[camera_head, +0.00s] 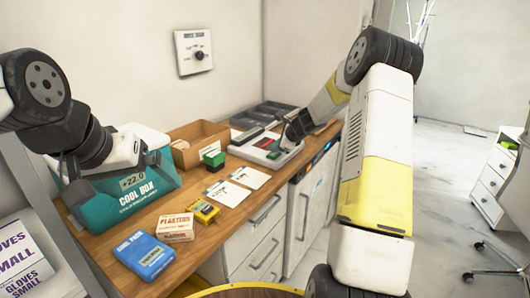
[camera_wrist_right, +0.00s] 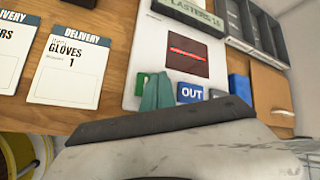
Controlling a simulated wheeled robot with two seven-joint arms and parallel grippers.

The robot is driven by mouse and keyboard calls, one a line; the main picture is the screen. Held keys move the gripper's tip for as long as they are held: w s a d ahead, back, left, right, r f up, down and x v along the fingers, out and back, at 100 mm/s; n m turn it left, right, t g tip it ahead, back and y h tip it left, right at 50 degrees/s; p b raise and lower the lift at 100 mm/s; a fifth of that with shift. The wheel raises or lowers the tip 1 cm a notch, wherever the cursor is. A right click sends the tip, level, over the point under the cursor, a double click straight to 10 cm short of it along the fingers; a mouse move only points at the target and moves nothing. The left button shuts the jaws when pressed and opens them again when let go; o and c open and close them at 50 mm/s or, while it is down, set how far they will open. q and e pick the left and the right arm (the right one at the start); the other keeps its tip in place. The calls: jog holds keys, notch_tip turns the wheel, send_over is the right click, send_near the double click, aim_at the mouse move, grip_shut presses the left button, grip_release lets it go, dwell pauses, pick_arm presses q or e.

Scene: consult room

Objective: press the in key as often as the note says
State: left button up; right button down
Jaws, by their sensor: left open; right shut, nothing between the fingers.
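The stock counter, a white panel (camera_wrist_right: 136,62) with a dark window holding a red line, lies on the counter; it also shows in the head view (camera_head: 259,153). Its top display reads "…LASTERS 16" (camera_wrist_right: 190,14). A green key (camera_wrist_right: 141,82) is mostly hidden behind my right gripper's fingers, its label unreadable. The blue OUT key (camera_wrist_right: 190,92) is just right of them. My right gripper (camera_wrist_right: 159,91) is shut and empty over the green key; contact cannot be told. A delivery note (camera_wrist_right: 68,68) reads "GLOVES 1"; another (camera_wrist_right: 14,45) ends in "…ERS". My left gripper (camera_head: 112,176) is open before the cool box.
The teal cool box (camera_head: 128,198) reads +22.0. A blue cool pack box (camera_head: 145,255), a plasters box (camera_head: 175,228), a yellow device (camera_head: 205,211), a green-topped block (camera_head: 213,158) and a cardboard box (camera_head: 185,155) stand on the wooden counter (camera_head: 205,238). Dark trays (camera_head: 262,113) are behind.

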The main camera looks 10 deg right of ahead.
aim_at(275, 155)
jog(key=shift+f, duration=0.7)
dwell(0.6)
jog(key=shift+r, duration=1)
jog(key=shift+r, duration=2.5)
